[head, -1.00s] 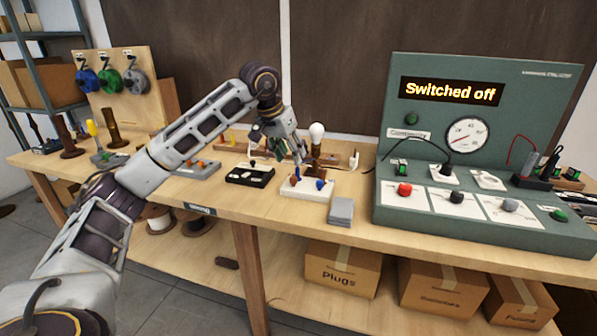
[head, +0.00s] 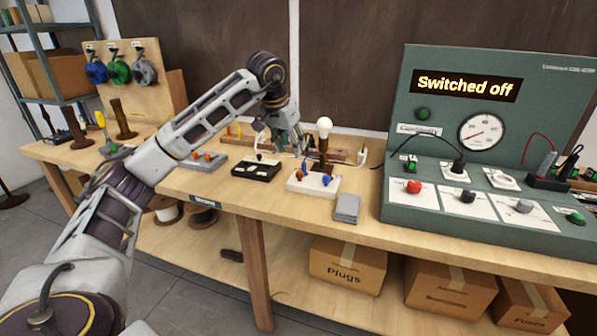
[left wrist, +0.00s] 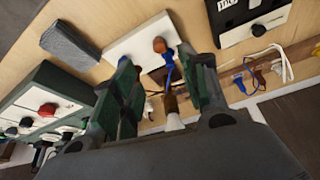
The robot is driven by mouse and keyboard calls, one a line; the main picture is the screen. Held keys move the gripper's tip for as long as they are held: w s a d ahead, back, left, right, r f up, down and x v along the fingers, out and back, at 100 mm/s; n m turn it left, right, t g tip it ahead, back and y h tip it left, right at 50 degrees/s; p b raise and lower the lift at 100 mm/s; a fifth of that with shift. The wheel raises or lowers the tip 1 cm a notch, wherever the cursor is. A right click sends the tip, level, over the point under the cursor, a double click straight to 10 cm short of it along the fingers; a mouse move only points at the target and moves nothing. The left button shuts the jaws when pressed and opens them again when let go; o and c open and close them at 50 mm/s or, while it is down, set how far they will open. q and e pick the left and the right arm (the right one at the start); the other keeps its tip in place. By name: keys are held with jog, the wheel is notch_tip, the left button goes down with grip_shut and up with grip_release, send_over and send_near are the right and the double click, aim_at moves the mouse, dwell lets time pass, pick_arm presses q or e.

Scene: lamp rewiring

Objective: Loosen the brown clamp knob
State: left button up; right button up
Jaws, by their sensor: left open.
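The brown clamp knob (head: 301,174) sits on the left of a white terminal block (head: 307,187) on the bench. A blue knob (head: 326,180) is to its right. A lamp with a brown stem (head: 322,152) and white bulb stands just behind. My left gripper (head: 296,142) is open and empty, above and behind the block. In the left wrist view the brown knob (left wrist: 159,45) shows in the gap between the open fingers (left wrist: 158,66), beyond their tips and apart from them. The blue knob is partly hidden there by wires and a finger. My right gripper is not in view.
A black block (head: 253,168) lies left of the white one, and a grey block (head: 347,208) lies at its front right. The green test panel (head: 440,215) stands to the right and reads "Switched off". Wire spools (head: 120,72) hang at the back left.

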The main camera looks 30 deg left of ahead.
aim_at(299, 172)
pick_arm(q)
jog(key=b+x, duration=0.1)
jog(key=x, duration=0.9)
jog(key=shift+b, duration=0.4)
jog(key=shift+x, duration=1.05)
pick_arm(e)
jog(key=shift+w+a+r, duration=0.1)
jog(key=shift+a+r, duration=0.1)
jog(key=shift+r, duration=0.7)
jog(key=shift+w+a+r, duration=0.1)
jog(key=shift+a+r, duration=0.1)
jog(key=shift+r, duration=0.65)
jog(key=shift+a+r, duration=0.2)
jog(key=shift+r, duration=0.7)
pick_arm(q)
grip_shut()
jog(key=shift+r, duration=0.1)
